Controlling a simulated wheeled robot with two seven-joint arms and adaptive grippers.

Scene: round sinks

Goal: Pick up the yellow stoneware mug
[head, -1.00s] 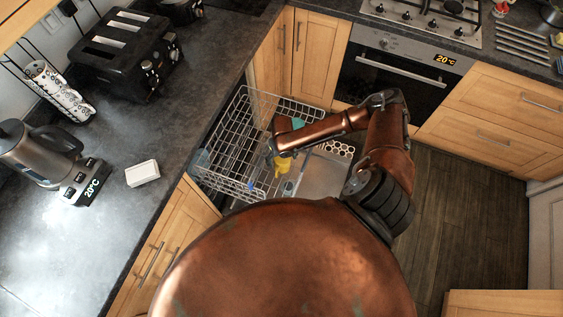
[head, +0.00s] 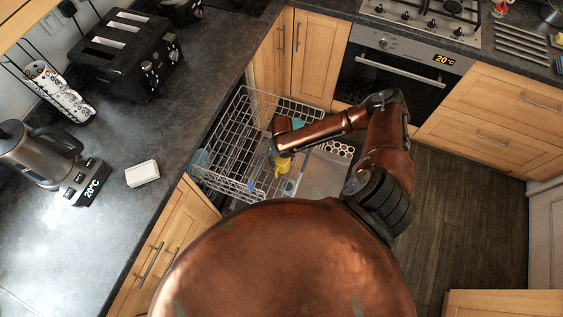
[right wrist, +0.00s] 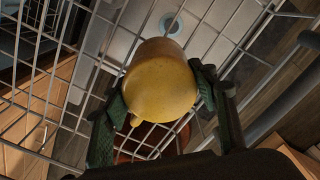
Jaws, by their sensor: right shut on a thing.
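The yellow stoneware mug (right wrist: 160,82) sits between the two fingers of my right gripper (right wrist: 160,100) in the right wrist view, and the fingers are shut on it. Its handle shows at its lower left. In the head view the yellow mug (head: 283,165) is a small patch, partly hidden below my right gripper (head: 278,153), within the dishwasher rack (head: 225,150). I cannot tell whether the mug touches the rack. My left gripper is not in view.
The rack's wire walls surround the mug, and wires also show in the wrist view (right wrist: 60,60). A worktop (head: 130,210) with a toaster (head: 125,55), a kettle (head: 35,150) and a white box (head: 142,174) lies to the left. An oven (head: 390,85) stands behind.

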